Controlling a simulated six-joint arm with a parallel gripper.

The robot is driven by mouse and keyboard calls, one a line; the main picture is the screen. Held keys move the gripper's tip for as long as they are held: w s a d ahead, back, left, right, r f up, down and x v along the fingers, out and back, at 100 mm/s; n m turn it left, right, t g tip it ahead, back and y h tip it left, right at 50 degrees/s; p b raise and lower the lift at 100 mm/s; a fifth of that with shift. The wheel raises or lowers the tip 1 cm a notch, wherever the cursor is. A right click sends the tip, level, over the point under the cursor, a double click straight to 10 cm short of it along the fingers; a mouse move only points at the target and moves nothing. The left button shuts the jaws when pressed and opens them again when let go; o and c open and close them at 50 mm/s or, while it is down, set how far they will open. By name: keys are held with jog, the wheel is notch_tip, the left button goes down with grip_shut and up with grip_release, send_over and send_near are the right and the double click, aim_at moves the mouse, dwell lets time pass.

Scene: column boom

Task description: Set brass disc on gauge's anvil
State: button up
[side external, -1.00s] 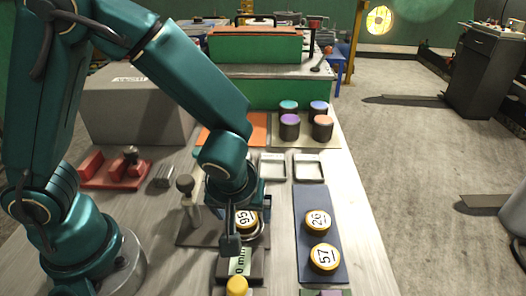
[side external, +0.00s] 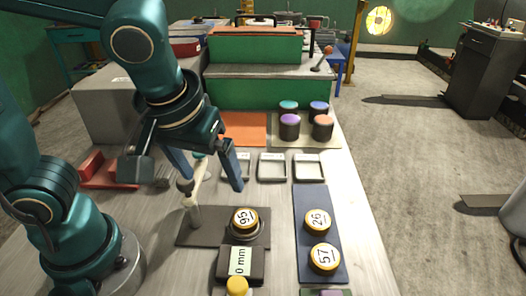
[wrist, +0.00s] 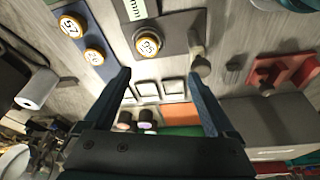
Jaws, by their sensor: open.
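The brass disc marked 95 (side external: 244,217) lies flat on the round anvil (side external: 246,234) of the gauge (side external: 222,228). It also shows in the wrist view (wrist: 148,44). The gauge's display (side external: 240,262) reads 0 mm. My gripper (side external: 213,188) is open and empty, above and to the left of the disc, clear of it. In the wrist view its two fingers (wrist: 160,82) are spread wide with nothing between them.
Two more discs, marked 26 (side external: 317,221) and 57 (side external: 324,258), lie on a blue mat (side external: 308,270) to the right. A post with a dark knob (side external: 194,211) stands on the gauge's left. Shallow trays (side external: 272,167) and several lidded jars (side external: 290,128) are behind.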

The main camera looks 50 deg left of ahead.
jog(key=shift+s+a+r+m+t+h, duration=0.25)
jog(key=shift+s+a+m+t, duration=0.15)
jog(key=shift+s+a+m, duration=0.4)
jog(key=shift+s+a+r+m+t+h, duration=0.1)
jog(key=shift+s+a+m+t+h, duration=0.4)
jog(key=shift+m, duration=0.55)
jog(key=shift+s+a+r+m+t+h, duration=0.1)
jog(key=shift+s+a+r+m+t, duration=0.2)
jog(key=shift+a+m, duration=0.6)
jog(key=shift+d+f, duration=0.1)
jog(key=shift+d, duration=0.05)
